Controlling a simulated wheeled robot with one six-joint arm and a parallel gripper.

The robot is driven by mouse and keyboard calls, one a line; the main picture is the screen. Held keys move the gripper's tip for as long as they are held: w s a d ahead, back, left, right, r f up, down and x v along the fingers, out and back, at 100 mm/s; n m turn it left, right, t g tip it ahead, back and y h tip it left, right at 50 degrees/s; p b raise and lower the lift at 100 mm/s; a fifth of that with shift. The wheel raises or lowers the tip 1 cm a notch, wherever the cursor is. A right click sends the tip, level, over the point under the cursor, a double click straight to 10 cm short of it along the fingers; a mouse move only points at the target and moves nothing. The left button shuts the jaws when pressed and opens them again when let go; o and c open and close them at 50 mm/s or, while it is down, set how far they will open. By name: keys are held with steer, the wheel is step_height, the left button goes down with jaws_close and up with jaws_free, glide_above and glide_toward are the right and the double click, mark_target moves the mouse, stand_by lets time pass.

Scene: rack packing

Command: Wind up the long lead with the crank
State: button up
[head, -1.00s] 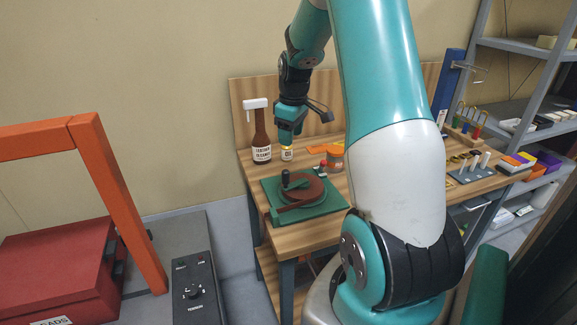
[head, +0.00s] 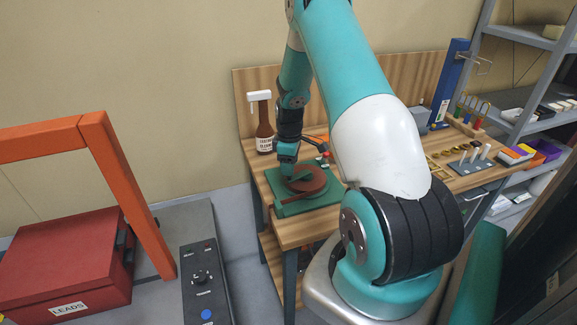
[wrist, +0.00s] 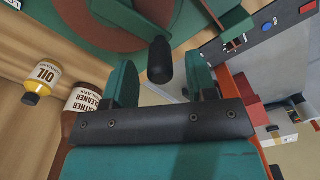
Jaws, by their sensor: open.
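The winder, a green base (head: 325,199) with a brown reel (head: 318,181), sits on the bench's near left part. The brown lead (head: 297,197) is on the reel, with a strip reaching left over the base. My gripper (head: 287,172) points down over the winder's left side, open and empty. In the wrist view, the black crank knob (wrist: 160,62) appears between the two green fingertips of my gripper (wrist: 162,75), with a gap on each side. The reel (wrist: 118,28) shows behind it. My gripper hides the knob in the head view.
A brown leather cleaner bottle (head: 264,128) stands behind the winder; an oil bottle (wrist: 42,76) shows beside it in the wrist view. Right on the bench is a grey pegged block (head: 470,160). A red LEADS case (head: 70,255) and black control box (head: 205,275) are at left.

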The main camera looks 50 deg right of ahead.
steer(key=shift+f, duration=1.3)
jaws_close()
steer(key=shift+w+d, duration=0.1)
